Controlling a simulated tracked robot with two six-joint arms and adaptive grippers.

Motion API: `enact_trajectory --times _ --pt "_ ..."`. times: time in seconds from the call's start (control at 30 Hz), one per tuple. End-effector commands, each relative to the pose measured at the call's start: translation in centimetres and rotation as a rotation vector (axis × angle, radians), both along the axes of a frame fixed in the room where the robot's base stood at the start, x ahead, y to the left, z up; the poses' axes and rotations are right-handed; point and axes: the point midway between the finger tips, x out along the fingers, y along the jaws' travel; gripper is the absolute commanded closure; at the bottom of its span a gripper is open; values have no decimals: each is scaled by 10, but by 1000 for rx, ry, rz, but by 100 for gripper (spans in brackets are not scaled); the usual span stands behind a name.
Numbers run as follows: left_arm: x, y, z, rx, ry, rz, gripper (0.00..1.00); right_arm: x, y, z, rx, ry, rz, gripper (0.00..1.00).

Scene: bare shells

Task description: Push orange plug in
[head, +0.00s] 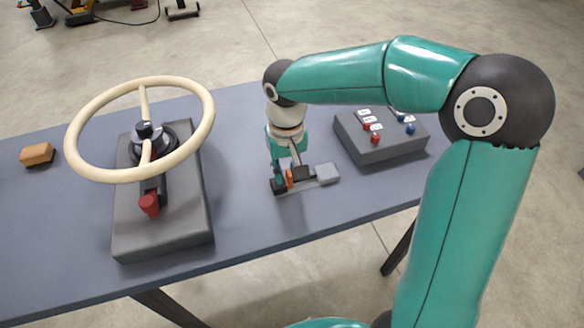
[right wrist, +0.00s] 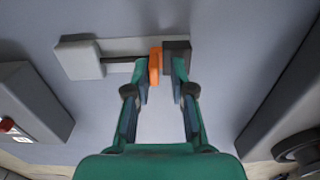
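The orange plug (right wrist: 155,66) stands on a light grey base strip (right wrist: 122,45) in the right wrist view, and shows small in the head view (head: 289,178). On its left a dark rod or cable (right wrist: 118,60) runs to a grey block (right wrist: 80,58). On its right is a dark block (right wrist: 177,52), very close; I cannot tell whether they touch. My right gripper (right wrist: 162,68) is open, its fingertips either side of the plug. The left finger is close to the plug, contact unclear; a gap shows to the right finger. My left gripper is out of view.
A cream steering wheel (head: 197,137) on a grey pedestal (head: 160,235) stands left on the table. A grey box (head: 392,147) with red and blue switches is at right. A small orange-brown block (head: 37,154) lies far left.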

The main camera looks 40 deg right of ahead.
Motion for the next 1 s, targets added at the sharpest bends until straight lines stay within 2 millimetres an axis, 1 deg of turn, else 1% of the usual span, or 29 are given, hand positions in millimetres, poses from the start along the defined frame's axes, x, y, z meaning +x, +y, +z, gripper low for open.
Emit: enact_trajectory --times 0.07,0.33,0.47,0.57,0.67,0.9,1.0 --pt "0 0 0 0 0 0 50 -1 0 0 -1 1 0 65" --pt "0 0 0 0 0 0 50 -1 -2 0 -4 3 -2 65" --pt "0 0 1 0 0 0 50 -1 -2 6 -5 2 -2 65" --pt "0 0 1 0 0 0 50 -1 -3 18 -5 -2 -3 65" --pt "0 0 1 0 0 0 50 -1 -3 34 -4 -2 -2 65" --pt "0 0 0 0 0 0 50 -1 -3 83 -3 -2 -3 65" --pt "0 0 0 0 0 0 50 -2 -3 99 -2 0 -3 65"
